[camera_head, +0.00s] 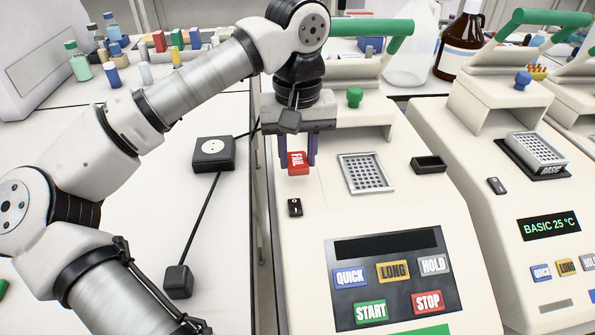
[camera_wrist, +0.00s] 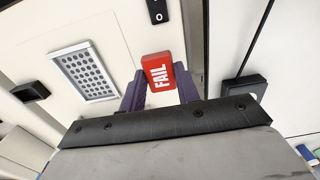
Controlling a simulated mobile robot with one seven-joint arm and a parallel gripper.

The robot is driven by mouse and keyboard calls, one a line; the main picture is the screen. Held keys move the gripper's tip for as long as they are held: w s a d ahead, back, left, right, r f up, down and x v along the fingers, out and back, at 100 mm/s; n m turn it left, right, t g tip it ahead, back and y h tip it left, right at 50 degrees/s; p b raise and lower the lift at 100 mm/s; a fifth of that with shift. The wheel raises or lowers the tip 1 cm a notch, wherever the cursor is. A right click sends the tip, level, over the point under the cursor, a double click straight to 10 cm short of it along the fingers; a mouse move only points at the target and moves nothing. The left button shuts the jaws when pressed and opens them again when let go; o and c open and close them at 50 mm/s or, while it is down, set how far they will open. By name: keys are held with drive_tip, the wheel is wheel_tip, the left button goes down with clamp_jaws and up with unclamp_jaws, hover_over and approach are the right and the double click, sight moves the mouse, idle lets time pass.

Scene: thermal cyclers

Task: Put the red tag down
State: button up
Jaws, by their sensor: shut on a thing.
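The red tag (camera_head: 298,163), with white letters reading FAIL, is held between the purple fingers of my gripper (camera_head: 299,152). The fingers are shut on its sides. The tag is over the left part of the near thermal cycler (camera_head: 350,220), to the left of its well block and above its black rocker switch in the head view. In the wrist view the tag (camera_wrist: 159,80) shows upright between the two fingers (camera_wrist: 161,90). I cannot tell how high it is above the cycler's surface.
The cycler carries a well block (camera_head: 366,188), a black open holder (camera_head: 428,165), a rocker switch (camera_head: 295,208) and a button panel (camera_head: 394,317). A second cycler (camera_head: 480,130) reads BASIC 25 °C. A black box (camera_head: 213,153) with cables lies on the white bench at left.

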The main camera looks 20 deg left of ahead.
sight(297, 160)
drive_tip(key=shift+f+b, duration=0.5)
drive_tip(key=shift+f, duration=0.95)
drive_tip(key=shift+f, duration=0.1)
drive_tip(key=o, duration=0.9)
drive_tip(key=shift+o, duration=0.2)
wheel_tip(297, 160, up, 12)
